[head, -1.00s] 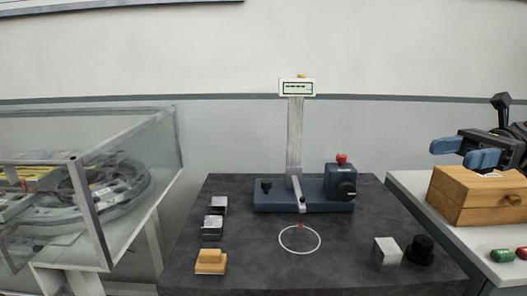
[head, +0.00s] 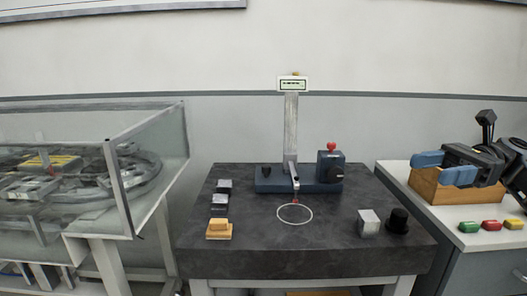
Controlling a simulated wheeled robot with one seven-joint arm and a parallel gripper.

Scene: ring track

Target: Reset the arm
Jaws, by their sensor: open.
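My gripper (head: 443,168) is at the right side of the head view, at the end of my black arm. Its two blue fingers are apart, with nothing between them. It is in front of a wooden box (head: 424,188) on the white table and covers part of it. In the picture the lower finger overlaps the box; whether it touches cannot be told.
A dark stone table (head: 300,240) holds a gauge stand (head: 291,130), metal blocks (head: 368,222), a black knob-like piece (head: 398,220) and a wooden block (head: 219,229). A glass-walled ring track (head: 70,180) stands left. Red, green and yellow pieces (head: 491,225) lie on the white table (head: 470,241).

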